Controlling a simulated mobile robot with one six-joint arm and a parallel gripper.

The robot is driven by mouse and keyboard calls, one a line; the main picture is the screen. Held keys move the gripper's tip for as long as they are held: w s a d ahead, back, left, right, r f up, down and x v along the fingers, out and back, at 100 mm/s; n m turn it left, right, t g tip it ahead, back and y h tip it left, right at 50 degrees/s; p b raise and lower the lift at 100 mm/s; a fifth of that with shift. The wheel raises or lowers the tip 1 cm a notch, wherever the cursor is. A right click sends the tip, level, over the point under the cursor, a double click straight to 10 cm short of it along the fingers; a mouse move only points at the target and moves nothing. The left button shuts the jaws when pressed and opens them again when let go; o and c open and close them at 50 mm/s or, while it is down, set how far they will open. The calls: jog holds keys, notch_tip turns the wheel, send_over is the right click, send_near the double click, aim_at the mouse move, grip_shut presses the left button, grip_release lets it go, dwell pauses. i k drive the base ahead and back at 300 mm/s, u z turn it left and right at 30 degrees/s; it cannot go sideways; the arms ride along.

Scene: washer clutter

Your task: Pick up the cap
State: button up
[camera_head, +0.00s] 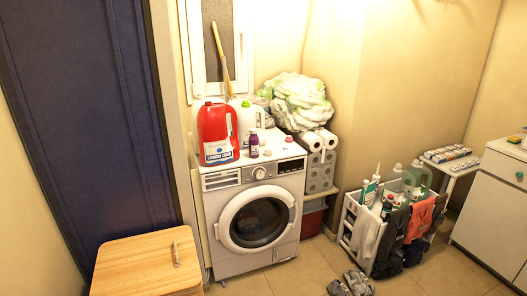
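A white front-loading washer (255,213) stands against the back wall. On its top, near the right, is a small reddish cap-like piece (288,138). A second small piece, pale with a reddish tint (267,152), lies near the front edge beside a small purple bottle (254,144). Both are too small to tell for sure which is the cap. A large red detergent jug (217,134) stands at the left of the washer top, with a white jug (247,118) behind it to the right. My gripper is not in view.
A bundle of green-and-white cloth or plastic (297,101) and paper rolls (318,140) are behind and right of the washer. A wooden-topped box (140,264) is at front left. A crate of bottles (358,217) and grey shoes (352,283) are on the right floor.

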aim_at(268, 153)
jog(key=z, duration=0.35)
jog(key=i, duration=1.2)
jog(key=z, duration=0.9)
jog(key=k, duration=0.15)
jog(key=u, duration=3)
jog(key=k, duration=0.1)
jog(key=u, duration=0.05)
